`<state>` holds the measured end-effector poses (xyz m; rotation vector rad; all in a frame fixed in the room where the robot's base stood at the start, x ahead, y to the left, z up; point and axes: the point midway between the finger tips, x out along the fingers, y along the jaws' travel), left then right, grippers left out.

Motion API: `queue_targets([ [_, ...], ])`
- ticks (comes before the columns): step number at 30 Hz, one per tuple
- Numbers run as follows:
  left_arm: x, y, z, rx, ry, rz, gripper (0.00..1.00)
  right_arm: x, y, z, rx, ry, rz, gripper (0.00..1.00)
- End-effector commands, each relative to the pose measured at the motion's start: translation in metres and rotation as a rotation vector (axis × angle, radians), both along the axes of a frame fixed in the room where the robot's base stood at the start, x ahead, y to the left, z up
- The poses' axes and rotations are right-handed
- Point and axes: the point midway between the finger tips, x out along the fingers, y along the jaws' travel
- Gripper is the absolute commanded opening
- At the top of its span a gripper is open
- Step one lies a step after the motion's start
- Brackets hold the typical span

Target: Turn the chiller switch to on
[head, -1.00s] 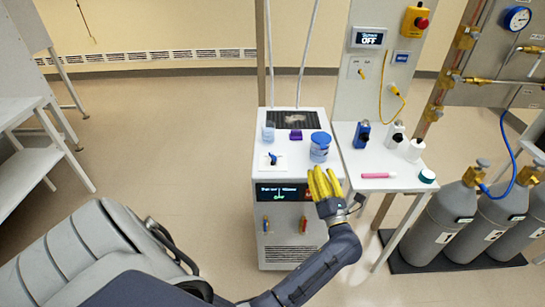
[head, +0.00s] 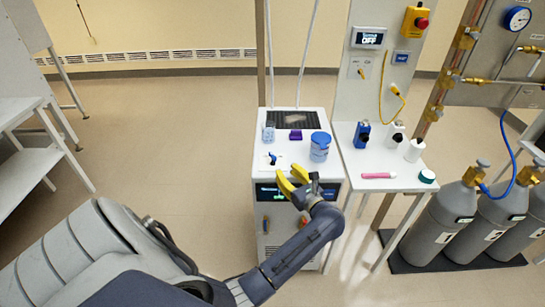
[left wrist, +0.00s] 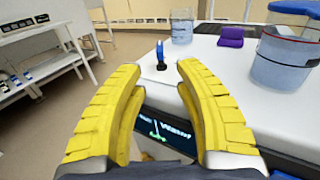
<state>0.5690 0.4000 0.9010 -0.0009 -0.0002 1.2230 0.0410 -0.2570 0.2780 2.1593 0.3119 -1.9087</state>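The chiller (head: 296,190) is a white cabinet with a dark display (head: 268,192) on its front. Its switch (head: 272,158) is a small blue lever on a pale plate on the top, at the left near the front. The switch also shows in the left wrist view (left wrist: 161,55), standing roughly upright beyond the fingertips. My left gripper (head: 289,175) has yellow fingers and is at the chiller's front top edge, short of the switch. In the left wrist view (left wrist: 159,75) its fingers are apart with nothing between them. My right gripper is out of view.
On the chiller top stand a blue-lidded jar (head: 320,147), a purple block (head: 295,135) and a small clear container (head: 269,132). To the right, a white side table (head: 385,183) holds bottles and a pink tube (head: 379,175). Gas cylinders (head: 440,225) stand further right.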

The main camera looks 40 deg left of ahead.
Motion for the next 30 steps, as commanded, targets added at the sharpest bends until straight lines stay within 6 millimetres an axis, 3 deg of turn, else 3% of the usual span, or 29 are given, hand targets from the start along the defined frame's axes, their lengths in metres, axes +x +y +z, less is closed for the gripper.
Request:
queue_targets([
  [6,0.014,0.039,0.001,0.003,0.000,0.001,0.33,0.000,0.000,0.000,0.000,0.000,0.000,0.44],
  [15,0.028,0.078,0.001,0.003,0.001,0.000,0.33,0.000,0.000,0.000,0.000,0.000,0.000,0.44],
  [21,0.033,0.092,0.000,0.001,0.001,0.000,0.33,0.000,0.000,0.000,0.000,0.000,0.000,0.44],
  [30,0.035,0.097,0.000,0.000,0.001,-0.001,0.33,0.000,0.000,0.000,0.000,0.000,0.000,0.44],
])
